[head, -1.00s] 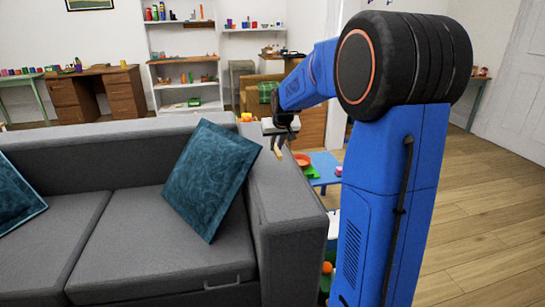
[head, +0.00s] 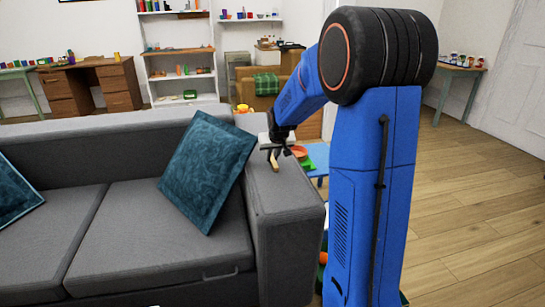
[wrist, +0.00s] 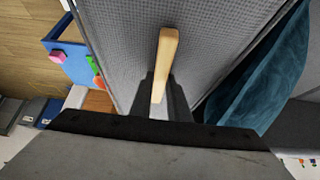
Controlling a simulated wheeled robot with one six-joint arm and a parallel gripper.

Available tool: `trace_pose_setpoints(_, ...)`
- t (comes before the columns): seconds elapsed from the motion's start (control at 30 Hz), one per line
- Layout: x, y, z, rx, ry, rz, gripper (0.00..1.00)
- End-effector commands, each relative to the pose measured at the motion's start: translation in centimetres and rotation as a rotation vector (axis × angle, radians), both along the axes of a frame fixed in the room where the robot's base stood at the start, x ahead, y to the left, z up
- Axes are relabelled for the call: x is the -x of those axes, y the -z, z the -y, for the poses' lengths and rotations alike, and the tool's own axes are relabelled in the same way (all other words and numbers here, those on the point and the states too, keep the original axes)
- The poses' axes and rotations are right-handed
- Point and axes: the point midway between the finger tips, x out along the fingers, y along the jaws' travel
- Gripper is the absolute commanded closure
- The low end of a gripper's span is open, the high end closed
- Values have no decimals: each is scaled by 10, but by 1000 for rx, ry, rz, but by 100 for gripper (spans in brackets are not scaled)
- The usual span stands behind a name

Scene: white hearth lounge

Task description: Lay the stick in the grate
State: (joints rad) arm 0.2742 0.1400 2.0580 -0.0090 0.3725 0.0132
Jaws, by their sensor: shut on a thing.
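A short, light wooden stick (wrist: 166,55) is between the fingers of my gripper (wrist: 163,95) in the wrist view. My gripper is shut on it, and the stick's far end sticks out past the fingertips over grey sofa fabric. In the head view my gripper (head: 275,154) is above the sofa's right armrest, with the stick (head: 274,164) hanging below it. I cannot tell whether the stick touches the armrest. No grate shows in either view.
A grey sofa (head: 110,225) with a teal cushion (head: 207,170) fills the left. A small blue table (wrist: 72,65) with coloured things stands beyond the armrest. White shelves (head: 180,65) and a wooden desk (head: 90,85) stand at the back. Wooden floor (head: 470,200) at right is clear.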

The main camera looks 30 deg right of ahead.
Motion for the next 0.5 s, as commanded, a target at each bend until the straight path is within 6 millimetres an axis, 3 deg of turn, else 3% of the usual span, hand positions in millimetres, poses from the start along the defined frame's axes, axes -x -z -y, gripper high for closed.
trace_pose_setpoints(0.13,0,3,0,0,0,-1,100)
trace_pose_setpoints(0.17,0,3,0,0,0,-1,77)
trace_pose_setpoints(0.2,0,3,0,0,0,-1,68)
trace_pose_setpoints(0.5,0,2,0,0,0,0,66)
